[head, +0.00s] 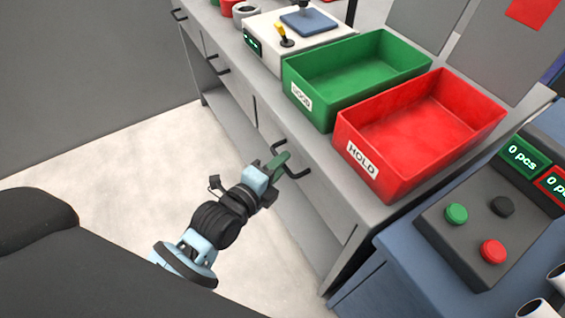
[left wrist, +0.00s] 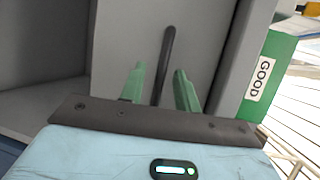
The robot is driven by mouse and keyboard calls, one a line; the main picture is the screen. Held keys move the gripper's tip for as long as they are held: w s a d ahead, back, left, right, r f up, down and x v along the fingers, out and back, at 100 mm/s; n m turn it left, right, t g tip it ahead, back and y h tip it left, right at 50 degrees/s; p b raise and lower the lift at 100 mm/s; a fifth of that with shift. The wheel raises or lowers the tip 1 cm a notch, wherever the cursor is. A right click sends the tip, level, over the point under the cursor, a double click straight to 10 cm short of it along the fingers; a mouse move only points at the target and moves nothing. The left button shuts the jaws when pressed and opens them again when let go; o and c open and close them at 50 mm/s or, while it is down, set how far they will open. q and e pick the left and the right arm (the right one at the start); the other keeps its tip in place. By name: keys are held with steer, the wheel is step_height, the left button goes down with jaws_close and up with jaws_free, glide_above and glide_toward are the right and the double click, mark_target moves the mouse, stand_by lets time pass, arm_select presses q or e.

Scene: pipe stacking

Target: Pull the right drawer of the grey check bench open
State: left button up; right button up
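The grey check bench (head: 239,78) runs along the picture with black bar handles on its front. The right drawer (head: 325,208) is at its near end and looks flush with the bench front. Its black handle (head: 297,174) also shows in the left wrist view (left wrist: 168,48). My left gripper (head: 278,168) is at this handle. In the left wrist view its green fingers (left wrist: 158,88) are apart, with the handle bar between them; I cannot tell whether they touch it. The gripper partly hides the handle in the head view. My right gripper is not in view.
A green GOOD bin (head: 318,108) and a red HOLD bin (head: 372,172) stand on the bench above the drawer. A blue station with a button box (head: 476,228) stands close at the right. The pale floor (head: 130,150) in front of the bench is clear.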

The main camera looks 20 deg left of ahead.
arm_select(q)
steer(key=shift+w+d+f, duration=0.1)
steer(key=shift+w+d, duration=0.05)
steer(key=shift+w, duration=0.45)
jaws_close()
